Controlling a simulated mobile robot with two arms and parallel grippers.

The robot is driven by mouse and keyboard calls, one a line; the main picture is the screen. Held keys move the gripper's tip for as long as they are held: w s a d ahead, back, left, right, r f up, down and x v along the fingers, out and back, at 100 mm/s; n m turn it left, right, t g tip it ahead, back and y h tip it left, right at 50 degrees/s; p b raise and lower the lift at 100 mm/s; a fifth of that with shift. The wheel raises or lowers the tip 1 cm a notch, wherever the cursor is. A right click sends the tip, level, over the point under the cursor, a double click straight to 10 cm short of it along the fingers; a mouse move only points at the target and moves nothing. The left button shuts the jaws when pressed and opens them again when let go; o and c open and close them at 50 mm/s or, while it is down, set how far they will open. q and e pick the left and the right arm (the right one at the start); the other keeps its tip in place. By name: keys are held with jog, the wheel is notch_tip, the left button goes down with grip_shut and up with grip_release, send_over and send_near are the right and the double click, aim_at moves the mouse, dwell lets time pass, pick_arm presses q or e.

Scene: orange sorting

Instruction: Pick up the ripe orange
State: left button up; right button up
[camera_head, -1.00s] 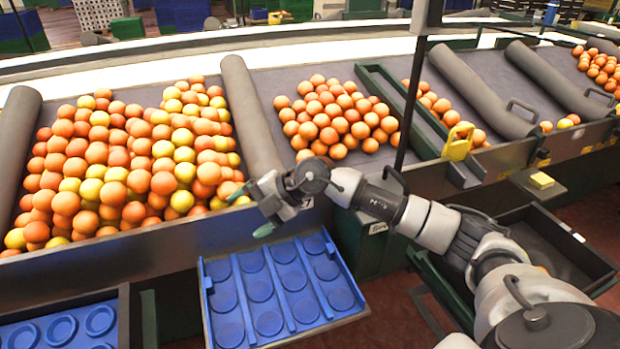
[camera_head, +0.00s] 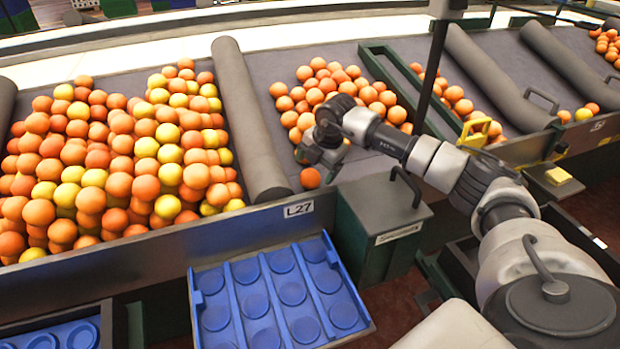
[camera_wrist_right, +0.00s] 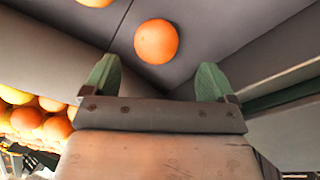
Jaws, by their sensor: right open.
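A single ripe orange (camera_head: 310,178) lies on the grey sorting surface, apart from the central pile of oranges (camera_head: 325,90), close to the front wall of its bay. My right gripper (camera_head: 318,155) is above the surface, just behind and beside that orange in the head view. In the right wrist view the orange (camera_wrist_right: 156,41) sits beyond the fingertips, roughly midway between the two green fingers of my open right gripper (camera_wrist_right: 156,80). Nothing is between the fingers. My left gripper is not in view.
A grey roller divider (camera_head: 245,120) separates the mixed orange and yellow pile (camera_head: 110,160) from this bay. A green divider (camera_head: 400,90) bounds the right side. A blue tray (camera_head: 232,280) with round recesses sits empty in front, beside a green box (camera_head: 385,215).

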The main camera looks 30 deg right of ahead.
aim_at(313, 172)
jog(key=x, duration=0.4)
jog(key=shift+w+d+f, duration=0.1)
jog(key=shift+w+f, duration=0.1)
jog(key=shift+w, duration=0.15)
jog(key=shift+w+f, duration=0.1)
jog(key=shift+f, duration=0.25)
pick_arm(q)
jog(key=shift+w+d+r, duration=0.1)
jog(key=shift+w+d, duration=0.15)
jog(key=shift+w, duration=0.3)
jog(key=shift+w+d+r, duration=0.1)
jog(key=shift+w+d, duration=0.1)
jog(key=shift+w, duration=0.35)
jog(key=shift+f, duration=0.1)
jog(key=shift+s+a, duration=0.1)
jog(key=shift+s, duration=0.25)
pick_arm(e)
jog(key=shift+r, duration=0.1)
jog(key=c, duration=1)
